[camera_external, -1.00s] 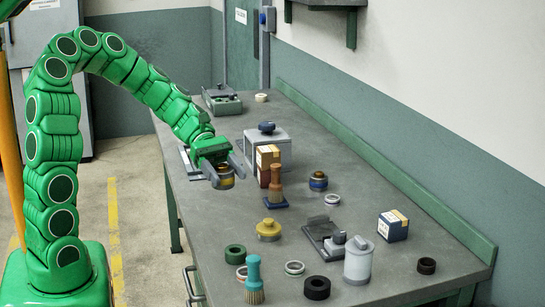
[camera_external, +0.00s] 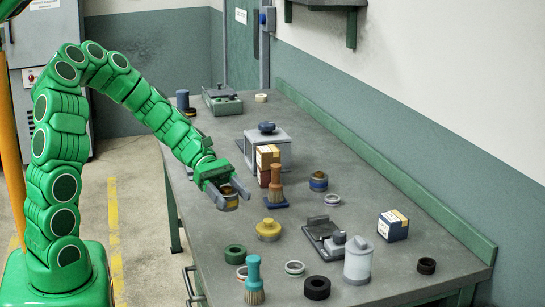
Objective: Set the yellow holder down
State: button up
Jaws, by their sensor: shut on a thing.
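My gripper (camera_external: 232,196) is shut on a small round holder (camera_external: 229,203) with a dull yellow band and a grey lower part. The jaws hide part of it. It is over the left part of the workbench (camera_external: 210,240); I cannot tell whether its base touches the top. A bright yellow round piece (camera_external: 268,230) with a knob stands on the bench to the right of and nearer than the gripper.
A green ring (camera_external: 235,254) and a teal brush (camera_external: 254,280) are nearer. Bare bench lies between the gripper and the green ring.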

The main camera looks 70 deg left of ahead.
jog(key=shift+f, duration=4.7)
jog(key=o, duration=1.6)
jog(key=shift+o, duration=0.2)
jog(key=v, duration=1.2)
